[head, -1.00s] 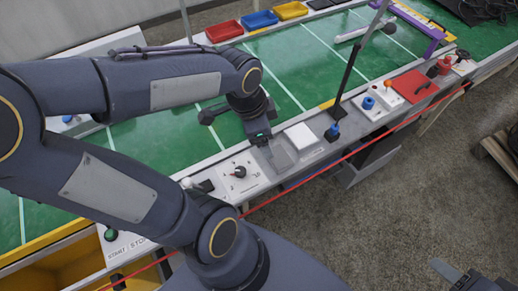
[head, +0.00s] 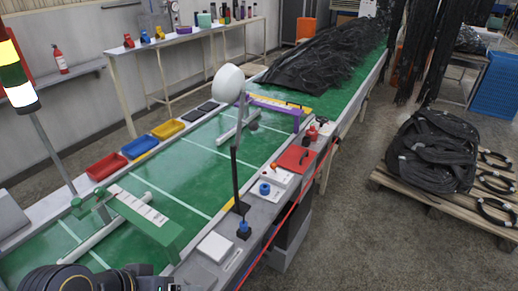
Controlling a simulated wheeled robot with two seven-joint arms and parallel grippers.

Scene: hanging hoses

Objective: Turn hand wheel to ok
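No hand wheel can be made out for certain, and no "ok" marking is legible. A blue round knob (head: 265,188) sits on a white box on the line's right-hand ledge. Another blue knob (head: 243,228) stands on a dark base nearer to me, beside a black post. Small red fittings (head: 310,133) stand farther along the ledge. Part of my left gripper (head: 152,279) shows at the bottom edge, short of these controls and apart from them; its fingers cannot be made out. My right gripper is out of view.
A green frame (head: 150,225) and a purple frame (head: 275,110) span the green belt. A red plate with a handle (head: 295,159) lies on the ledge. A thin red line runs along its outer side. A pallet with black coils (head: 435,150) stands right; the floor between is clear.

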